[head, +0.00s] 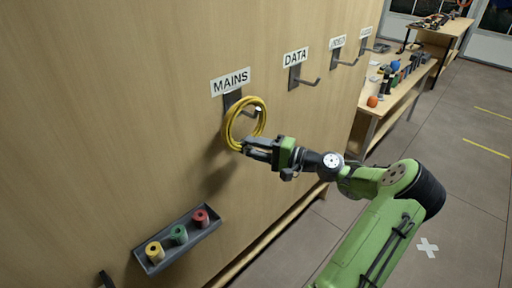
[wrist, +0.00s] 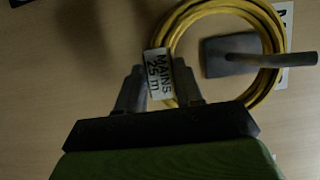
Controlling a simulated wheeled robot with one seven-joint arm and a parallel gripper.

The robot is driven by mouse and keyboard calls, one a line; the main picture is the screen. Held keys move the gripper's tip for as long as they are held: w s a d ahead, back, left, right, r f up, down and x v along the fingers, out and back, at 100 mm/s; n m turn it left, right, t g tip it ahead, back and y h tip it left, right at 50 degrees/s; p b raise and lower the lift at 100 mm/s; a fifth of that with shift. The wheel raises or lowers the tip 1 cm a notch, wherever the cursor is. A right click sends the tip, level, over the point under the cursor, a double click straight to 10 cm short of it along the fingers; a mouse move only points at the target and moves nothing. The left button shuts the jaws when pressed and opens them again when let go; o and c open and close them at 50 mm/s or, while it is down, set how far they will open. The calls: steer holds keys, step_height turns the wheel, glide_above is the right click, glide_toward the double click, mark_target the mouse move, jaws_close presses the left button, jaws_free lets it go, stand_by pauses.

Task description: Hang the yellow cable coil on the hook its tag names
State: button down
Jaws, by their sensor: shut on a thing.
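The yellow cable coil (head: 229,126) is at the wall by the MAINS hook (head: 234,100), its ring around the hook. In the wrist view the coil (wrist: 262,98) encircles the hook's dark plate, and the hook's prong (wrist: 297,59) crosses in front of the coil's right side. The coil's white tag (wrist: 158,73) reads "MAINS 25 m". My gripper (head: 246,149) is shut on the coil's lower part; in the wrist view the fingers (wrist: 160,92) stand either side of the tag. Whether the coil's weight rests on the hook, I cannot tell.
The DATA hook (head: 298,78) and two further labelled hooks run along the wall to the right. A grey tray (head: 191,240) with yellow, green and red spools is below left. A bench (head: 398,100) with small items stands beyond the wall. Floor at right is open.

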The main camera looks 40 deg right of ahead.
steer(key=shift+r, duration=0.1)
steer(key=c, duration=0.6)
jaws_free()
steer(key=shift+c, duration=0.2)
steer(key=shift+s+d, duration=0.15)
steer(key=shift+s, duration=0.15)
steer(key=a+p+v, duration=0.1)
steer(key=p+v, duration=0.1)
steer(key=v, duration=0.9)
steer(key=s+a+p+v, duration=0.1)
steer(key=a+p+v, duration=0.1)
steer(key=v, duration=0.9)
steer(key=shift+s+p, duration=0.4)
steer(key=shift+p, duration=0.35)
steer(key=shift+d, duration=0.15)
